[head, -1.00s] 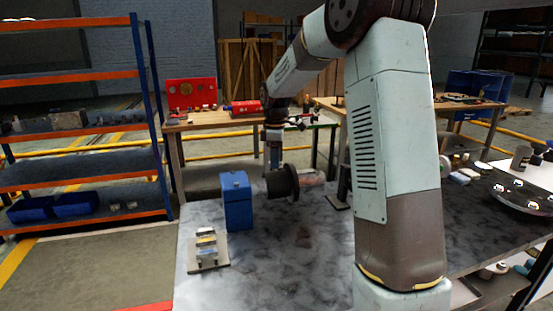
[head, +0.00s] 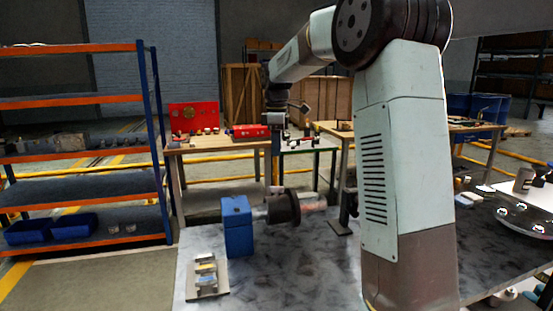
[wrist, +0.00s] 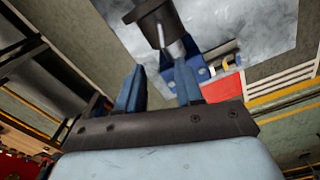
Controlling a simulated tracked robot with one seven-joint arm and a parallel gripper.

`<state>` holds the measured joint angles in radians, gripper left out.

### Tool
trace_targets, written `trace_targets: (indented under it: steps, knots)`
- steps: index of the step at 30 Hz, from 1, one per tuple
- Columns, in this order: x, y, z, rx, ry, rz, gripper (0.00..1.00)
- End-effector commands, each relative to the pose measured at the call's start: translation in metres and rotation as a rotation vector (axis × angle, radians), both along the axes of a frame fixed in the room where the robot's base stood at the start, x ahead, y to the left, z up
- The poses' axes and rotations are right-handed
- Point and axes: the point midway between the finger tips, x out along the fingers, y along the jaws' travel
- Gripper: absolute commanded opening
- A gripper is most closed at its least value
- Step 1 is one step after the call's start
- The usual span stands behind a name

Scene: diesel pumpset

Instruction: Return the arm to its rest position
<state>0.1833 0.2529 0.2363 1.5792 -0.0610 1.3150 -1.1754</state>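My arm (head: 405,140) rises at the right of the head view, bends at a dark elbow joint and reaches left over the workbench. My gripper (wrist: 158,68) shows two blue fingers standing apart in the wrist view, with nothing held between them. In the head view, the wrist end of the arm (head: 278,96) is high above the bench, and the fingers are too small to make out. Beyond the fingers, the wrist view shows a blue block (wrist: 190,68) and a dark cylinder (wrist: 157,22) with a pale shaft, apart from the gripper.
The blue block (head: 237,226) and the dark flanged cylinder (head: 284,208) stand on the grey workbench (head: 290,275). A small plate with metal parts (head: 206,278) lies at the front left. A round dark tray (head: 525,218) is at the right. Shelving (head: 80,195) stands left.

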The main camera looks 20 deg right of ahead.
Motion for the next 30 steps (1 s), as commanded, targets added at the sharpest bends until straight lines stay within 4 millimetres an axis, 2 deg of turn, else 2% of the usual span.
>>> trace_targets:
  steps: [4, 14, 17, 20, 23, 30]
  knots:
    - [0.0, 0.0, 0.007, 0.0, 0.001, 0.0, 0.36]
    - [-0.001, 0.0, 0.008, 0.0, 0.0, -0.001, 0.36]
    - [-0.007, 0.001, 0.012, -0.003, -0.009, -0.017, 0.36]
    - [-0.022, 0.003, 0.019, -0.01, -0.029, -0.063, 0.36]
    - [-0.046, 0.006, 0.028, -0.017, -0.06, -0.136, 0.36]
    - [-0.112, 0.008, 0.044, -0.016, -0.146, -0.342, 0.36]
